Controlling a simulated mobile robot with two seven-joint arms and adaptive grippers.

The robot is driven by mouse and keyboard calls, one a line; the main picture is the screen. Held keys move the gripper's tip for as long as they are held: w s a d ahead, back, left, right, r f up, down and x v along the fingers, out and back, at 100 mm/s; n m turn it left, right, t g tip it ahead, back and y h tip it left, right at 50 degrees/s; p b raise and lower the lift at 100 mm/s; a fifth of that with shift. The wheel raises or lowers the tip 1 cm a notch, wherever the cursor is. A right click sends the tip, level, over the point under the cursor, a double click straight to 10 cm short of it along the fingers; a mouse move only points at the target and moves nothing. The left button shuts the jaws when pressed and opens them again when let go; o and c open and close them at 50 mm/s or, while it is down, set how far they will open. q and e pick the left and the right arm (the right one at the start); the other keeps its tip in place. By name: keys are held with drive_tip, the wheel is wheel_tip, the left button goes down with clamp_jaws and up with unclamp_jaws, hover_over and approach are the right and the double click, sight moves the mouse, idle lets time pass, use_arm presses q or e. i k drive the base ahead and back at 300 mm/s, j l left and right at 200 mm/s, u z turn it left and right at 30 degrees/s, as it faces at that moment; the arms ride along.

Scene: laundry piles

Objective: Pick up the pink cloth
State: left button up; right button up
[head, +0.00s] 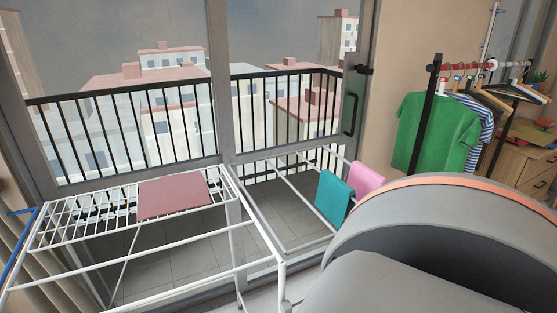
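A bright pink cloth (368,176) hangs over a rail of the drying rack, beside a teal cloth (333,198). Its lower right part is hidden behind a large grey rounded shape in the foreground. A dusty-pink folded cloth (174,197) lies flat on the white wire top of the drying rack (75,222) at the left. Neither of my grippers is in view, and nothing is seen touching either pink cloth.
The large grey shape fills the lower right. A glass door with a dark frame (220,90) and a balcony railing (130,120) stand behind the rack. A green shirt (437,135) hangs on a clothes rail at the right, near a wooden cabinet (537,170).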

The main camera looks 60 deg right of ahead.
sight(362, 179)
drive_tip(key=z, duration=2.45)
drive_tip(key=i+l+u, duration=0.2)
drive_tip(key=i+l, duration=0.15)
drive_tip(key=l, duration=0.3)
drive_tip(key=i+l+u, duration=0.15)
drive_tip(key=l, duration=0.2)
drive_tip(key=i+l+u, duration=0.1)
drive_tip(key=l, duration=0.25)
drive_tip(key=i+l+u, duration=0.1)
drive_tip(key=i+l, duration=0.15)
drive_tip(key=l, duration=0.15)
drive_tip(key=i+l+u, duration=0.1)
drive_tip(key=l, duration=0.25)
drive_tip(key=i+l+u, duration=0.1)
drive_tip(key=l, duration=0.3)
